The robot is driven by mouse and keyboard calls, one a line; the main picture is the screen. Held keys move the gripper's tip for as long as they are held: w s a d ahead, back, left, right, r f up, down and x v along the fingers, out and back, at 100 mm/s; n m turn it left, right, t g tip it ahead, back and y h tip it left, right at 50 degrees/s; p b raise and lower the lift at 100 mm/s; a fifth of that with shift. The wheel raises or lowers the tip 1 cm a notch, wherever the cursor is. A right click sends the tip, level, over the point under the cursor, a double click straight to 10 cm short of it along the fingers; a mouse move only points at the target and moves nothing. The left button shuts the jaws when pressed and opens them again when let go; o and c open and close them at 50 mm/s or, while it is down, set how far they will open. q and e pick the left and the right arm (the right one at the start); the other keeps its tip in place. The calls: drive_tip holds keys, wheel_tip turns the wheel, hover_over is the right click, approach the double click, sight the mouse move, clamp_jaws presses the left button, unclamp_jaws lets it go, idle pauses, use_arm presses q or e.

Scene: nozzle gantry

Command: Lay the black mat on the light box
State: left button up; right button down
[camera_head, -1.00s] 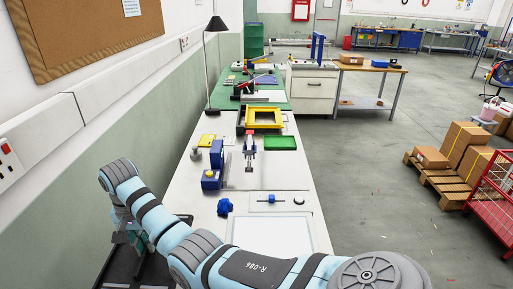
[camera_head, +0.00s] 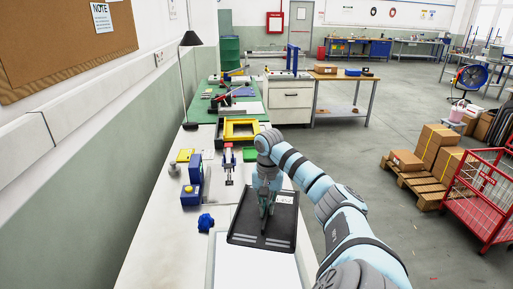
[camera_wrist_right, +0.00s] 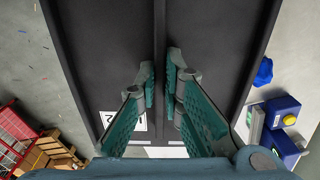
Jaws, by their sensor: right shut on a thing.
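The black mat (camera_head: 247,226) is a dark rectangular sheet with a raised rim and a white label. It is over the far part of the bench's near end and hides what is beneath. My right gripper (camera_head: 266,204) is shut on a raised ridge along the mat's middle; the wrist view shows the teal fingers (camera_wrist_right: 160,80) on either side of it. The light box (camera_head: 255,272) is the white panel at the bottom of the head view, partly covered by the mat. I cannot tell the gap between them. My left gripper is not in view.
A blue knob (camera_head: 206,222) and a blue device (camera_head: 192,190) stand on the white bench left of the mat. A small clamp (camera_head: 229,160) and a yellow frame (camera_head: 241,129) are farther back. The bench's left near part is clear.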

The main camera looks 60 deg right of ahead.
drive_tip(key=shift+n, duration=0.8)
drive_tip(key=r, duration=0.1)
drive_tip(key=s+a+r, duration=0.1)
drive_tip(key=r, duration=0.1)
drive_tip(key=s+r, duration=0.1)
drive_tip(key=shift+a+r, duration=0.15)
drive_tip(key=shift+r, duration=0.25)
drive_tip(key=shift+s+a+r+n, duration=0.2)
drive_tip(key=shift+a+r, duration=0.2)
drive_tip(key=shift+a, duration=0.15)
drive_tip(key=shift+s+a+r+n, duration=0.2)
drive_tip(key=shift+a+r, duration=0.15)
drive_tip(key=shift+a, duration=0.2)
drive_tip(key=n, duration=0.1)
hover_over(257, 273)
drive_tip(key=shift+a+r, duration=0.2)
drive_tip(key=shift+r, duration=0.2)
wheel_tip(257, 273, down, 20)
drive_tip(key=shift+d, duration=0.1)
drive_tip(key=c, duration=1.7)
unclamp_jaws()
drive_tip(key=shift+r, duration=0.15)
